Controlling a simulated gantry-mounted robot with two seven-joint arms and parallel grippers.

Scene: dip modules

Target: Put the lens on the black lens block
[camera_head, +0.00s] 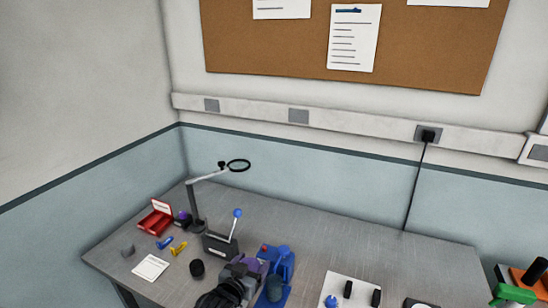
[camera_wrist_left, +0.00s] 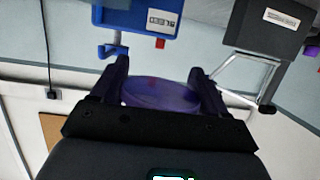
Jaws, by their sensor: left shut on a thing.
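A translucent purple round lens (camera_wrist_left: 160,95) sits between the fingers of my left gripper (camera_wrist_left: 160,82) in the left wrist view. The gripper is shut on its two sides. In the head view my left gripper (camera_head: 255,266) is over the front middle of the bench, beside a blue press-like device; the lens is hard to make out there. A small dark block (camera_head: 182,221) with a purple spot stands by the red box, and a short black cylinder (camera_head: 197,268) stands further forward. I cannot tell which is the lens block. My right gripper does not show.
The bench (camera_head: 350,245) also holds a red open box (camera_head: 156,218), a magnifier arm (camera_head: 196,205), a grey box with a blue-knobbed lever (camera_head: 219,245), the blue device (camera_head: 284,262), a white card (camera_head: 150,267) and a white board (camera_head: 352,284). The back right is clear.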

